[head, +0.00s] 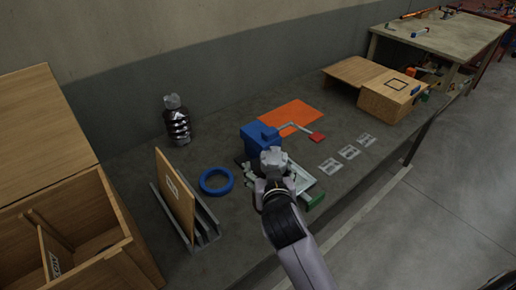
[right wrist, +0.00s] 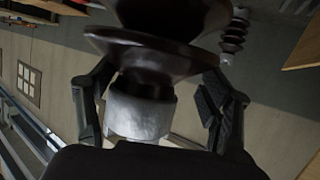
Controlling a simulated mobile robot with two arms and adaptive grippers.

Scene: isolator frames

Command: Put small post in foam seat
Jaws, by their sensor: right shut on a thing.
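My right gripper (head: 274,183) is over the middle of the grey bench. In the right wrist view its two black fingers are on either side of the pale grey metal end of a dark ribbed post (right wrist: 140,113), and it is shut on it. In the head view a grey cap (head: 272,158) shows at the gripper, with most of the post hidden. Another dark ribbed post (head: 177,125) with a grey cap stands upright at the back left. It also shows in the right wrist view (right wrist: 235,33). I cannot tell which thing is the foam seat. My left gripper is not in view.
A blue device (head: 256,139) and a pale tray (head: 305,179) are close to the gripper. A blue ring (head: 216,181) and a wooden panel in a grey rack (head: 206,222) are to the left. An open wooden crate (head: 112,227) is at lower left. An orange mat (head: 291,115) lies behind.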

